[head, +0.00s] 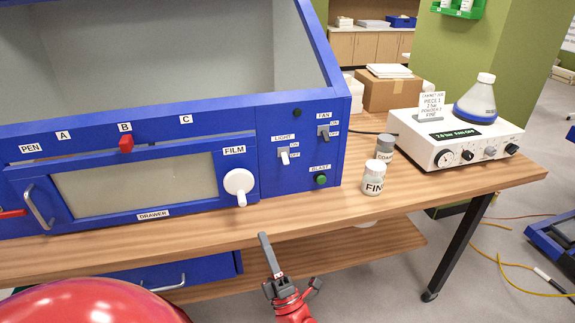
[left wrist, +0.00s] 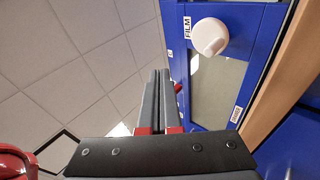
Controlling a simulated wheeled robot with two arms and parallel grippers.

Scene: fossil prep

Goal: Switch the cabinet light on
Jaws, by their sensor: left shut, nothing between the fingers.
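The light switch (head: 284,157) is a white toggle on the right-hand panel of the blue cabinet (head: 263,185), under a LIGHT label. ON is marked above OFF beside it, and its lever appears to point down, toward OFF. My left gripper (head: 264,237) is shut and empty, in front of the cabinet below the switch and apart from it. In the left wrist view the closed fingers (left wrist: 162,72) point toward the cabinet front, with the white FILM knob (left wrist: 209,37) nearby; the light switch is not seen there. My right gripper is not in view.
Two labelled jars (head: 374,178) stand right of the cabinet on the wooden bench (head: 440,195). A white control box (head: 455,140) sits farther right.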

